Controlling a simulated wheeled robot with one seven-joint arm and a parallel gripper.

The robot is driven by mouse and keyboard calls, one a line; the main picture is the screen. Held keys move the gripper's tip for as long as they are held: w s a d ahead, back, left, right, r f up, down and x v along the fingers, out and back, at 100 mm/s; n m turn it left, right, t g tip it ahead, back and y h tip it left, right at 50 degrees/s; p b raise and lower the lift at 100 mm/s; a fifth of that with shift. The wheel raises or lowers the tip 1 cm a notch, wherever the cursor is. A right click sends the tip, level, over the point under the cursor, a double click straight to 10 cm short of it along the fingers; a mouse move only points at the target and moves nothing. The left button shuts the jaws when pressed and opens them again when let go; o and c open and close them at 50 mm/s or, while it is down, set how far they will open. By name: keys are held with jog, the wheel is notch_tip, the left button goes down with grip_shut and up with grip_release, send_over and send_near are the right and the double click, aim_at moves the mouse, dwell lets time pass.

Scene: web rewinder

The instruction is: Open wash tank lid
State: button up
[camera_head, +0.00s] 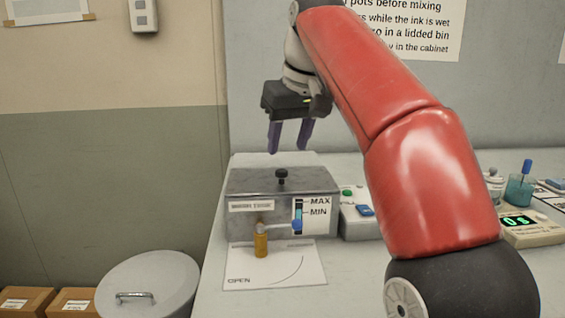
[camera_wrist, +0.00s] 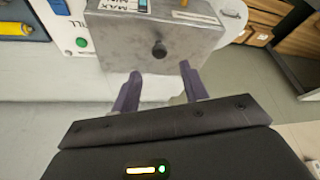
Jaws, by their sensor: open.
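The wash tank (camera_head: 238,217) is a grey metal box on the bench, with a MAX/MIN gauge and a label on its front. Its lid (camera_head: 243,181) is shut, with a black knob (camera_head: 281,178) standing on top. In the wrist view the lid (camera_wrist: 190,45) and the knob (camera_wrist: 159,49) show ahead of the fingers. My gripper (camera_head: 289,151) is open and empty, with both fingers pointing down above the tank, apart from the knob. In the wrist view my gripper (camera_wrist: 160,90) has its fingers on either side of the knob's line.
A brass valve (camera_head: 261,242) with a blue-tipped lever stands before the tank on a sheet marked OPEN (camera_head: 240,280). A box with a green button (camera_head: 352,207) stands right of the tank. A round lidded bin (camera_head: 150,285) and cardboard boxes (camera_head: 25,300) are at lower left.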

aim_at(282, 170)
jog(key=b+x, duration=0.1)
jog(key=x, duration=0.5)
jog(key=shift+b, duration=0.35)
jog(key=shift+c, duration=0.4)
grip_shut()
